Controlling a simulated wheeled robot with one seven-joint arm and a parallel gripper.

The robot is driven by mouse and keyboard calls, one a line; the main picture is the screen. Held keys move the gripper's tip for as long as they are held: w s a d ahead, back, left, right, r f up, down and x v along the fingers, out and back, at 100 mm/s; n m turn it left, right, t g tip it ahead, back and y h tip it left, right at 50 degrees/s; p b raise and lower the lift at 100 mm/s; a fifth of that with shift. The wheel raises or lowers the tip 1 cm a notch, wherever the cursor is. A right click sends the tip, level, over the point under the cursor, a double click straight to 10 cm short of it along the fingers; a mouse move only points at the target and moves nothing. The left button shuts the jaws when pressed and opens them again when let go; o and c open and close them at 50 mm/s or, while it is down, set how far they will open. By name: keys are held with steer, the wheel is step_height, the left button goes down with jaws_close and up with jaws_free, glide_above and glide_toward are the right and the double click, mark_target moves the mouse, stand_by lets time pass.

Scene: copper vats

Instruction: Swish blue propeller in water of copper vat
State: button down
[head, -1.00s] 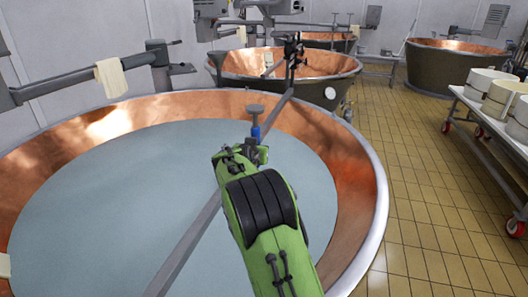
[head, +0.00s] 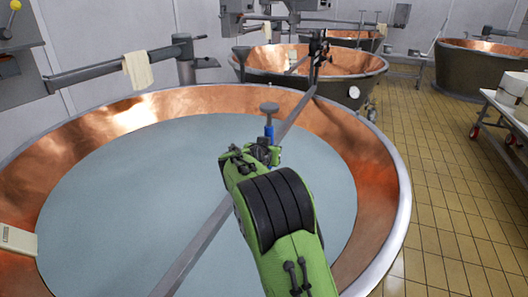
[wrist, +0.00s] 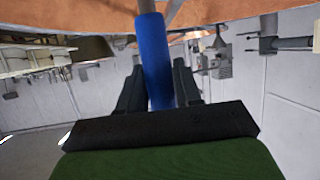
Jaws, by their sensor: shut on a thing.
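The blue propeller (head: 269,132) shows as a blue shaft with a round grey disc on its upper end. My gripper (head: 264,152) is shut on the blue shaft and holds it upright, over the near copper vat in the head view. In the wrist view the blue shaft (wrist: 154,60) stands between the two dark fingers of my gripper (wrist: 158,80). The near copper vat (head: 372,150) is wide and holds pale blue-grey water (head: 130,200). The propeller appears above the water; whether any part touches it is hidden by my arm.
A grey bar (head: 205,240) crosses the near vat diagonally, close to my gripper. A wall arm with a cloth (head: 138,70) reaches over the left rim. More copper vats stand behind (head: 262,82). A white trolley (head: 505,108) stands at right; tiled floor between is clear.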

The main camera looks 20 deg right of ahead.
steer(key=w+d+p, duration=0.4)
steer(key=d, duration=0.7)
steer(key=shift+w+a+r, duration=0.1)
steer(key=s+a+b, duration=0.4)
steer(key=s+a, duration=0.1)
steer(key=a, duration=0.8)
steer(key=shift+b, duration=0.3)
steer(key=shift+d, duration=0.15)
